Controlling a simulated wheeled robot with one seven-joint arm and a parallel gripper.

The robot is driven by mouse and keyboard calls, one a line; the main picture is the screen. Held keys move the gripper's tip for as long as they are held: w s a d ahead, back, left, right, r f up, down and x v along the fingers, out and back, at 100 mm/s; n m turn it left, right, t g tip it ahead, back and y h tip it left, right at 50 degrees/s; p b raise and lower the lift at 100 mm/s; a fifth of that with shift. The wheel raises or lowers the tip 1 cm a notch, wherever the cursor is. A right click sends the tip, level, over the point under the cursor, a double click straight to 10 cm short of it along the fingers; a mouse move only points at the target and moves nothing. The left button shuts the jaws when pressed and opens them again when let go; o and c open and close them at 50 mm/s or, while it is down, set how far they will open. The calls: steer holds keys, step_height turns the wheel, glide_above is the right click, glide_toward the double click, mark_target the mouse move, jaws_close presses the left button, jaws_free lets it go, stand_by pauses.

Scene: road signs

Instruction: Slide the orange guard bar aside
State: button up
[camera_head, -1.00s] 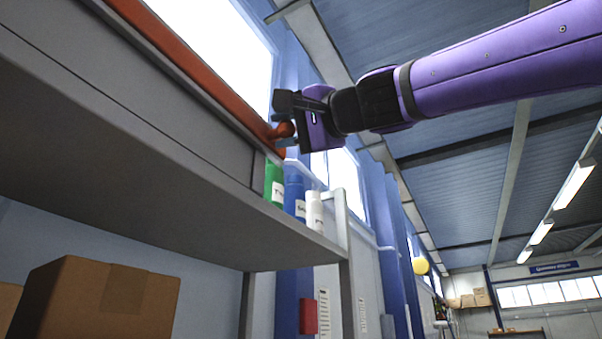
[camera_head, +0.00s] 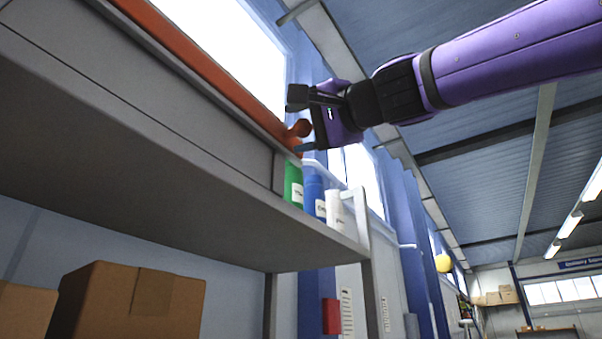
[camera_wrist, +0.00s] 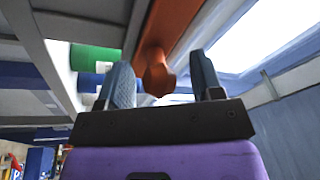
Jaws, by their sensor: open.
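The orange guard bar (camera_head: 215,83) runs along the front top edge of the grey shelf unit, with a rounded orange knob (camera_head: 300,128) at its near right end. My gripper (camera_head: 299,122) is at that knob with its jaws open. In the wrist view the knob (camera_wrist: 158,78) is between the two spread fingers of my gripper (camera_wrist: 163,77), with a gap on each side. The bar (camera_wrist: 168,28) runs away beyond it. I cannot tell whether the knob is deep between the fingers or just at their tips.
Below the knob, a green bottle (camera_head: 293,184), a blue bottle (camera_head: 314,196) and a white bottle (camera_head: 335,211) stand close together at the shelf's end. A cardboard box (camera_head: 130,303) is under the shelf. To the right is open room.

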steer(key=v, duration=1)
steer(key=shift+d, duration=0.2)
steer(key=shift+s+f, duration=0.1)
steer(key=shift+s, duration=0.05)
